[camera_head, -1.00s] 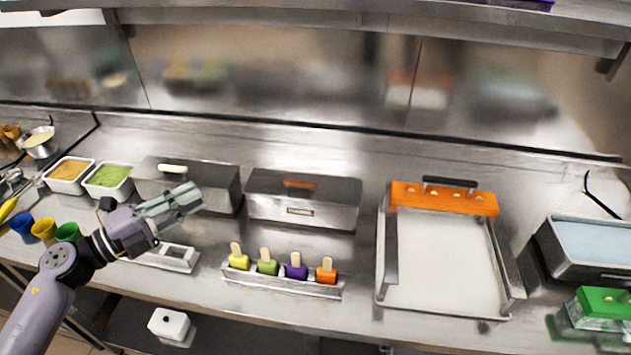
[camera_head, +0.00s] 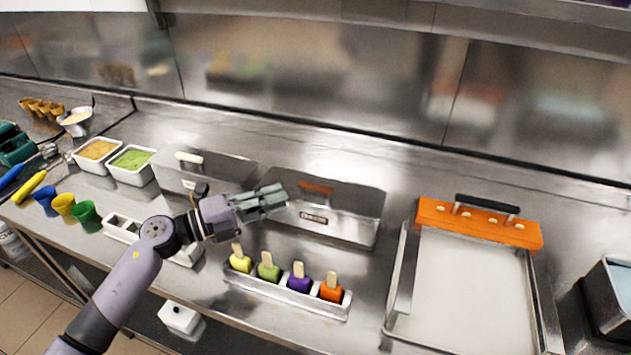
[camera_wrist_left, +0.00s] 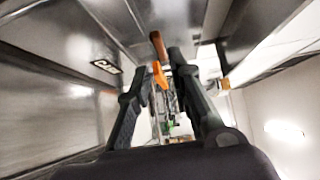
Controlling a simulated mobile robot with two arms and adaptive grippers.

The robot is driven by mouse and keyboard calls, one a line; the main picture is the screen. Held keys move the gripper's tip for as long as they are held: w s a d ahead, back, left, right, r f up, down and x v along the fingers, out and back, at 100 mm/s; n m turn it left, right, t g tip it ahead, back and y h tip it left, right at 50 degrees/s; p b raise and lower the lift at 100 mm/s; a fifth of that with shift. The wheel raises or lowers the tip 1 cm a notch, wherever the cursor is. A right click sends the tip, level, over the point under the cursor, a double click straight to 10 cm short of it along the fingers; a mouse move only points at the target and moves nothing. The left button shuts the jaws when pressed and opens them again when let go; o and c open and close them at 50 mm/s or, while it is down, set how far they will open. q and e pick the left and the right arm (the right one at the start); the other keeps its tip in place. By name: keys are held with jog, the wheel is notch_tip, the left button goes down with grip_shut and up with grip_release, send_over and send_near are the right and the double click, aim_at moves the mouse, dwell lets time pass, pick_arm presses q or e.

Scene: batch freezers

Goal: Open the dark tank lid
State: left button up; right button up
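Two closed steel tanks stand side by side on the counter. One has a lid with a white handle (camera_head: 189,157). The other has a lid (camera_head: 345,195) with a brown-orange handle (camera_head: 316,188) and a small label on its front. I cannot tell for sure from colour which lid is the dark one. My left gripper (camera_head: 284,193) is open and empty, over the left end of the brown-handled tank and apart from the handle. In the left wrist view, the brown handle (camera_wrist_left: 158,46) shows beyond the fingertips. My right gripper is not in view.
A rack of popsicles (camera_head: 285,290) stands in front of the tank. A large tray (camera_head: 470,300) with an orange bar (camera_head: 480,222) is to the right. White tubs (camera_head: 132,165), coloured cups (camera_head: 87,217) and a white slotted holder (camera_head: 122,229) are left.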

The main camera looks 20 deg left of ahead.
aim_at(311, 188)
pick_arm(q)
jog(key=p+x, duration=0.2)
jog(key=x, duration=0.7)
jog(key=shift+w+d+r, duration=0.1)
jog(key=shift+w+d, duration=0.25)
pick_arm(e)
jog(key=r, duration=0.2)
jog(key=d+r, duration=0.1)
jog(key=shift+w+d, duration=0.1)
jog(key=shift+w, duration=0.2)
pick_arm(q)
grip_shut()
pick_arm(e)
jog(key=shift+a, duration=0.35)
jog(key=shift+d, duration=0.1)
